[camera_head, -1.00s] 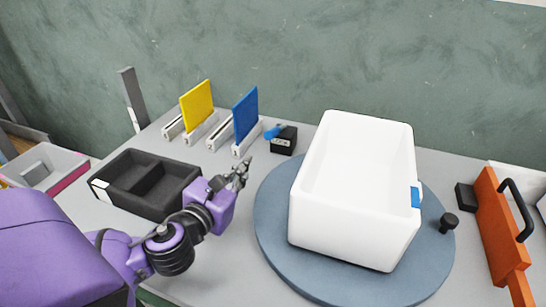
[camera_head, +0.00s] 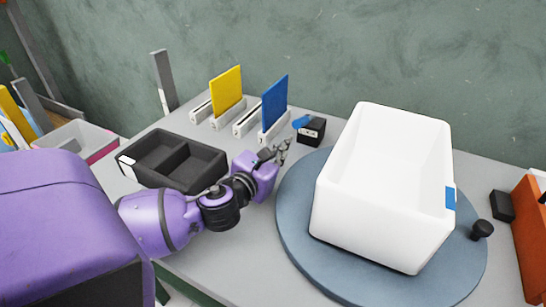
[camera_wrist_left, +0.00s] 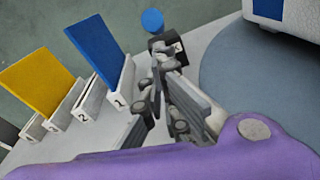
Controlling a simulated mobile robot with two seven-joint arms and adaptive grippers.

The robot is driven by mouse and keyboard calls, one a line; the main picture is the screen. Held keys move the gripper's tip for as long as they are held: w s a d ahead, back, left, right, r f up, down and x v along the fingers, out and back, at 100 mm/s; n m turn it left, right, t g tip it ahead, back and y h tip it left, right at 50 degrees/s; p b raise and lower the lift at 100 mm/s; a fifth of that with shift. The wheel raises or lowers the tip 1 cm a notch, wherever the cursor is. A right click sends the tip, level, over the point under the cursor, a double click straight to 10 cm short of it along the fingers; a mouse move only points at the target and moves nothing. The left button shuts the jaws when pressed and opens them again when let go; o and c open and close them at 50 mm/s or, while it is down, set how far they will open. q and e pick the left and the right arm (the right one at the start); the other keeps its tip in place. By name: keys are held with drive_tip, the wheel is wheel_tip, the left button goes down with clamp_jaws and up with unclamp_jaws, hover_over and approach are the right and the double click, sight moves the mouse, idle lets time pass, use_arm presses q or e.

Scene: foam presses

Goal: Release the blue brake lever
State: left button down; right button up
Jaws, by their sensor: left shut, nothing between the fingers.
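The blue brake lever (camera_head: 301,122) sticks out to the left from a small black block (camera_head: 311,131) on the grey table, just behind the turntable. Its rounded blue end also shows in the left wrist view (camera_wrist_left: 152,21), above the black block (camera_wrist_left: 168,43). My purple left gripper (camera_head: 284,149) is shut and empty, in front of the block and slightly left of it. In the left wrist view its fingers (camera_wrist_left: 161,72) point toward the block, and a gap to the lever seems to remain. The fingertips partly cover the block there. My right gripper is not in view.
A white tub (camera_head: 385,190) stands on the round blue-grey turntable (camera_head: 298,225), close to my gripper's right. Slotted white holders with a yellow panel (camera_head: 226,88) and a blue panel (camera_head: 274,103) stand left of the lever. A black divided tray (camera_head: 172,162) lies farther left.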

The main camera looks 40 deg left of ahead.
sight(305, 120)
use_arm(q)
drive_tip(key=shift+x, duration=1.55)
